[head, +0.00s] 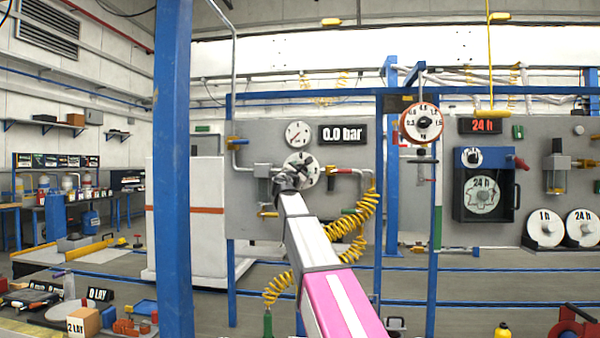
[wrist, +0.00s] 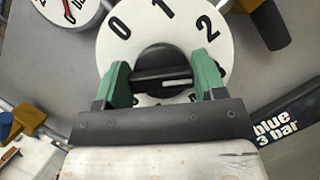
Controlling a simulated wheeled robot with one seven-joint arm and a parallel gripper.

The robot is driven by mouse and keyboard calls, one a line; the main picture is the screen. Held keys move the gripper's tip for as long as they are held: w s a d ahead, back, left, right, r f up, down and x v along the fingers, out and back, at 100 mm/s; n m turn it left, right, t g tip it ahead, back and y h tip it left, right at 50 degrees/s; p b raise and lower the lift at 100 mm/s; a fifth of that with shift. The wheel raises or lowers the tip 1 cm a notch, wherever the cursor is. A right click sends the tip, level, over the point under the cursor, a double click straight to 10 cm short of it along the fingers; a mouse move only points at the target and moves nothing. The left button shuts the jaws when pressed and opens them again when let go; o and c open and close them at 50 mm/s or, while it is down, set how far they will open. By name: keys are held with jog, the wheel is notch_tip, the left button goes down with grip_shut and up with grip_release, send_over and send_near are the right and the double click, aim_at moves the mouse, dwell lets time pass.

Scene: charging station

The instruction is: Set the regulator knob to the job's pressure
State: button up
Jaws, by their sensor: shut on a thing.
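The regulator knob (wrist: 160,66) is black with a white mark on its face, in the middle of a white dial (wrist: 112,55) numbered 0, 1 and 2 along its upper part in the wrist view. The dial's lower numbers are mostly hidden. My gripper (wrist: 162,74) has its green fingers shut on the knob from both sides. The white mark points to the right. In the head view my gripper covers part of the dial (head: 307,163). The display (head: 342,133) above it reads 0.0 bar. A label (wrist: 284,124) reads "blue 3 bar".
A round gauge (head: 298,133) hangs left of the display. A yellow coiled hose (head: 352,225) hangs beside my arm. A blue post (head: 173,170) stands to the left. A red-rimmed dial (head: 421,122) and a dark box (head: 484,185) are to the right.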

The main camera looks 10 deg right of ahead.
jog(key=shift+m+g, duration=0.4)
jog(key=shift+m, duration=0.9)
jog(key=o, duration=0.9)
jog(key=v, duration=1.1)
jog(key=shift+w+f, duration=0.1)
